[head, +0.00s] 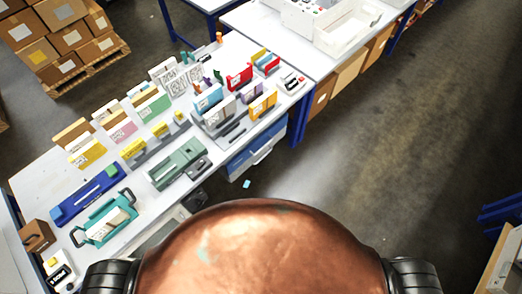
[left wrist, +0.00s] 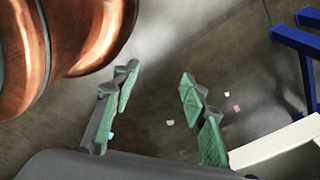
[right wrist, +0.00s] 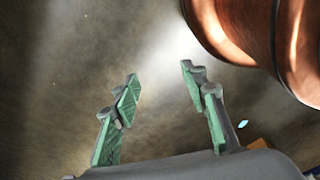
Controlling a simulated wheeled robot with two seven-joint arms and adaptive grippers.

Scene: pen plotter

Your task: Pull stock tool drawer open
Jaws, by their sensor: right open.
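A blue drawer unit with a pale front (head: 262,150) hangs under the table's right front edge in the head view; it appears to be the stock tool drawer, but I cannot read a label. I cannot tell if it is slightly open. My left gripper (left wrist: 155,95) is open and empty over the floor in the left wrist view. My right gripper (right wrist: 160,90) is open and empty over the floor in the right wrist view. Neither gripper shows in the head view, and neither touches the drawer.
The white table (head: 40,180) carries card stacks, holders, a blue device (head: 88,195), a green-grey plotter-like device (head: 176,165) and a teal tray (head: 105,220). A second table with a white bin (head: 345,35) stands behind. Boxes sit on a pallet (head: 90,80).

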